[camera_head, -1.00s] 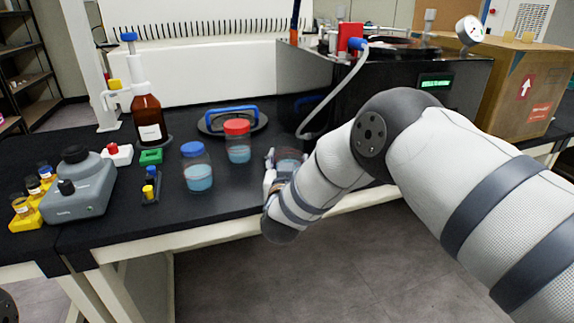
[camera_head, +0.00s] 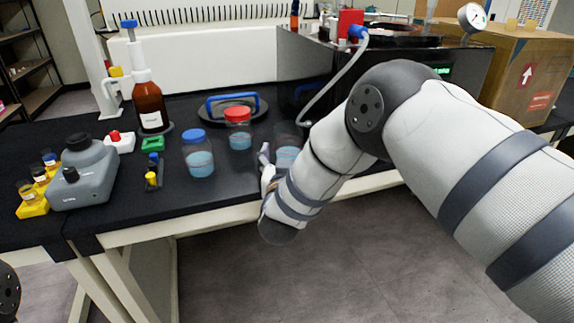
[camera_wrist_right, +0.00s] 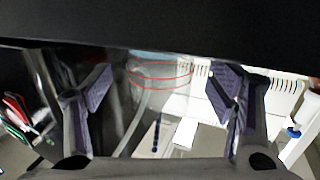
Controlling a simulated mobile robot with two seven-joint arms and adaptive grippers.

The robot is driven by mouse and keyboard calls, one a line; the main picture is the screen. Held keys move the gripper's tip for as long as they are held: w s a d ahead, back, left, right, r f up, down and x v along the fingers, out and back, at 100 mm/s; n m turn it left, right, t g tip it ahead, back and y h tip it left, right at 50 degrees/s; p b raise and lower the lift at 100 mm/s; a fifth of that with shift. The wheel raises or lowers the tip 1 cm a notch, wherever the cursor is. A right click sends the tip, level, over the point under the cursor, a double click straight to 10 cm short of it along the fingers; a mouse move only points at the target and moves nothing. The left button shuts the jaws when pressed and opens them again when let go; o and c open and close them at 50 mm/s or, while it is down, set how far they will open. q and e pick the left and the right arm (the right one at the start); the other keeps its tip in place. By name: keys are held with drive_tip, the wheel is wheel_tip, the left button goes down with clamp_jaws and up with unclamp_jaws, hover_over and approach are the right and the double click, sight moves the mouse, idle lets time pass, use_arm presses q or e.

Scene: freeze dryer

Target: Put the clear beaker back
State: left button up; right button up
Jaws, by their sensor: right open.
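The clear beaker (camera_head: 287,153), holding blue liquid, stands upright on the black bench near its front edge, right of the red-capped bottle. My right arm hides part of its right side and base. My right gripper (camera_head: 267,163) is beside it at the left and front, mostly hidden by my own wrist. In the right wrist view the gripper (camera_wrist_right: 163,90) is open, its two purple-padded fingers wide apart. Blurred clear glass with red rings shows between and beyond them; I cannot tell whether it is the beaker. My left gripper is out of view.
A red-capped bottle (camera_head: 238,130) and blue-capped bottle (camera_head: 198,155) stand close to the left. Behind are a round plate with a blue handle (camera_head: 233,106) and the freeze dryer (camera_head: 315,65) with its hose. A brown dispenser bottle (camera_head: 149,105) stands farther left.

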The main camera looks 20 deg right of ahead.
drive_tip(key=p+v, duration=0.1)
drive_tip(key=v, duration=0.7)
drive_tip(key=s+d+f+n+g+y, duration=0.3)
drive_tip(key=s+f+g+y, duration=0.35)
drive_tip(key=s+f, duration=1.25)
drive_tip(key=s+d+f+g, duration=0.1)
drive_tip(key=s+f+g, duration=0.2)
drive_tip(key=s, duration=0.3)
drive_tip(key=s+d+f+n+g, duration=0.1)
drive_tip(key=s+f+g, duration=0.1)
drive_tip(key=s, duration=0.4)
drive_tip(key=s+d+f+g, duration=0.1)
drive_tip(key=s+f+g, duration=0.2)
drive_tip(key=s, duration=0.3)
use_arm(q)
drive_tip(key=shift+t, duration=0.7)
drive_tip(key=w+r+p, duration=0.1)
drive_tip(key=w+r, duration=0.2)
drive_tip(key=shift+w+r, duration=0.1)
use_arm(e)
drive_tip(key=s+d+r+g, duration=0.1)
drive_tip(key=s+r+g, duration=0.3)
drive_tip(key=s, duration=0.9)
